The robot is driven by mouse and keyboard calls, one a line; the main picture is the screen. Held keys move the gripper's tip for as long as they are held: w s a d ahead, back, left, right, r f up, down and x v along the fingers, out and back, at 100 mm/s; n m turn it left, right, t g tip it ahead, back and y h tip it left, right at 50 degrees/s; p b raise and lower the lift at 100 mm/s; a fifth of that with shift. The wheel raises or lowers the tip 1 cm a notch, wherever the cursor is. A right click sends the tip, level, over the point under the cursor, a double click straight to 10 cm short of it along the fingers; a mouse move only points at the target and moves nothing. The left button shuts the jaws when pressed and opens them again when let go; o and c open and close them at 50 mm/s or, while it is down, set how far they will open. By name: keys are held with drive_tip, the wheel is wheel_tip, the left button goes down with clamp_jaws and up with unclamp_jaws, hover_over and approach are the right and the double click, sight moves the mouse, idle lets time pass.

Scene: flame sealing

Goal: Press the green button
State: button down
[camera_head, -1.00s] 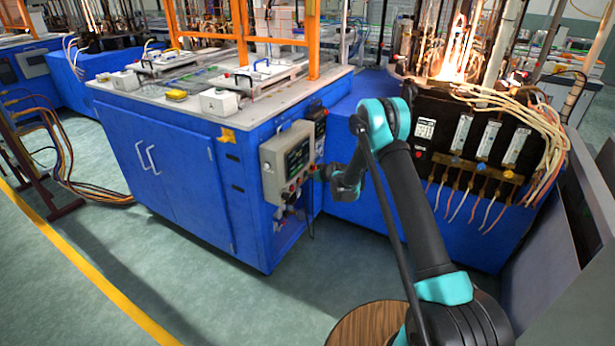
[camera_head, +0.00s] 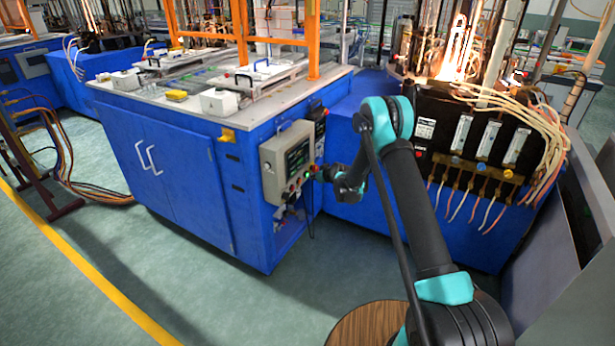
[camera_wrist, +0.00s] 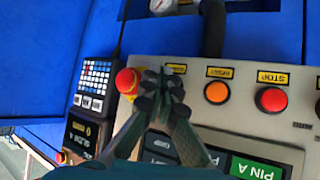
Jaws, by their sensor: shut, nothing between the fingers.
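A grey control box (camera_head: 271,160) is on the end of the blue cabinet, with a dark screen and a row of small buttons. In the wrist view its panel (camera_wrist: 295,142) appears upside down. It shows an orange button (camera_wrist: 216,92), a red button marked STOP (camera_wrist: 271,99) and a larger red knob (camera_wrist: 127,80) on a yellow base. My gripper (camera_wrist: 161,84) is shut and empty, its tips in front of the panel between the red knob and the orange button. No green button shows in the wrist view; the fingers cover the spot below one orange label (camera_wrist: 176,68). I cannot tell whether the tips touch.
A dark keypad unit (camera_wrist: 93,83) is beside the panel. The blue cabinet (camera_head: 170,185) carries white fixtures on top. A black electrical box (camera_head: 440,140) with pale cables and glowing equipment stands behind my arm. The floor in front of the cabinet is clear.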

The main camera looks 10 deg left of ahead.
drive_tip(key=shift+d, duration=0.1)
drive_tip(key=shift+s+d, duration=0.3)
drive_tip(key=shift+d, duration=0.45)
drive_tip(key=shift+s+d, duration=0.3)
drive_tip(key=shift+d, duration=0.45)
drive_tip(key=shift+s+d, duration=0.3)
drive_tip(key=shift+d, duration=0.45)
drive_tip(key=shift+d+r, duration=0.1)
drive_tip(key=s+d+r+m+g+h, duration=0.2)
drive_tip(key=s+d+r+m+h, duration=0.15)
drive_tip(key=s+d+r, duration=1.5)
drive_tip(key=s+d+m+h, duration=0.1)
drive_tip(key=s+d, duration=0.3)
drive_tip(key=s, duration=0.6)
drive_tip(key=s+d+m+g+h, duration=0.1)
drive_tip(key=s+d, duration=0.3)
drive_tip(key=s, duration=0.7)
drive_tip(key=s+d+m+g+h, duration=0.1)
drive_tip(key=s+d, duration=0.3)
drive_tip(key=s, duration=0.7)
drive_tip(key=shift+d+f+m, duration=0.25)
drive_tip(key=shift+f+m, duration=0.05)
drive_tip(key=shift+m, duration=0.45)
